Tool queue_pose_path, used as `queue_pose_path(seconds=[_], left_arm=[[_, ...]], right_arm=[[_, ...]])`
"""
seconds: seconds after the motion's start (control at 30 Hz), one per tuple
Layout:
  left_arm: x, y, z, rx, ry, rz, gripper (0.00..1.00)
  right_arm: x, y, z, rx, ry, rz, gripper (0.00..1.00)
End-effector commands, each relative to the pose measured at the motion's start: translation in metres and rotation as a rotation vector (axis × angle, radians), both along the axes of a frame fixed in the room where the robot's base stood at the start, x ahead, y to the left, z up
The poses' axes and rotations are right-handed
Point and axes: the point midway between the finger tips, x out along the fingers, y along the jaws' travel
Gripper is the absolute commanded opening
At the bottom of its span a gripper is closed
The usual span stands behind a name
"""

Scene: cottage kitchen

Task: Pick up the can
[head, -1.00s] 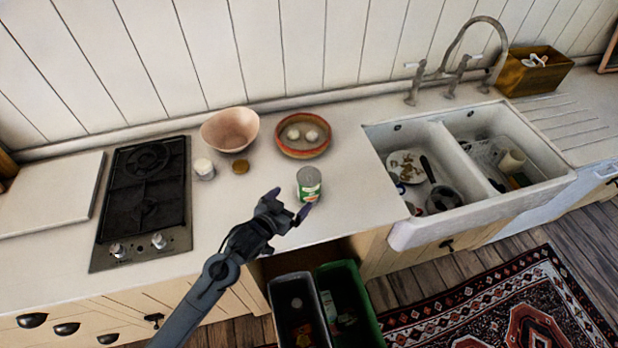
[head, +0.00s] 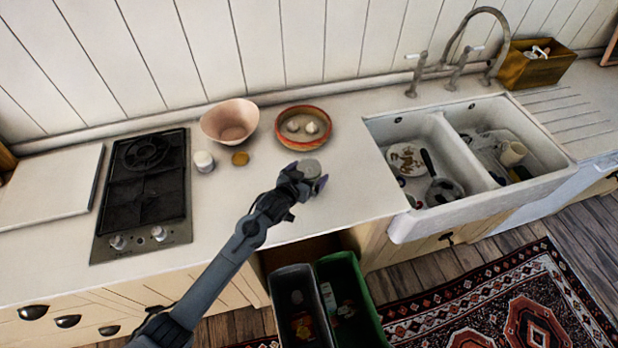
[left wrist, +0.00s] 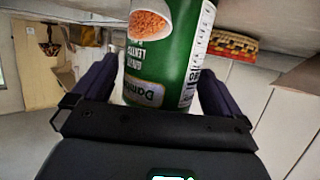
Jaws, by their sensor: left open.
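The can (head: 311,167) stands on the counter (head: 350,200), left of the sink. In the head view only its grey top shows, as my left gripper (head: 312,180) covers the rest. In the left wrist view the can (left wrist: 165,50) is green with a white label and a picture of orange lentils. My left gripper (left wrist: 155,95) is open, with one purple finger on each side of the can. A small gap shows between the can and the fingers. My right gripper is not in view.
A red-rimmed bowl (head: 303,143) with garlic and a pink bowl (head: 229,136) stand behind. A white jar (head: 204,161) and a small brown-lidded jar (head: 240,158) stand to the left. The sink (head: 400,215) edge lies right. Open bins (head: 292,315) stand below the counter edge.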

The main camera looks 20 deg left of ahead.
Motion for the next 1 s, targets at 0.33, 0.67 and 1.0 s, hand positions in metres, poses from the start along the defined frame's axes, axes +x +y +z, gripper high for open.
queue_pose_path(seconds=[0.33, 0.67, 1.0], left_arm=[[0.0083, -0.0016, -0.0034, 0.0, 0.001, 0.0, 1.0], [0.008, -0.0014, -0.0034, 0.0, 0.001, 0.0, 0.57], [0.0081, -0.0013, -0.0013, 0.0, 0.0, 0.0, 0.53]], right_arm=[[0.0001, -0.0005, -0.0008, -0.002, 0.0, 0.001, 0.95], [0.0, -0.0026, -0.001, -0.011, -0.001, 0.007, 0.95], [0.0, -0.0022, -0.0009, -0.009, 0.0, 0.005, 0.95]])
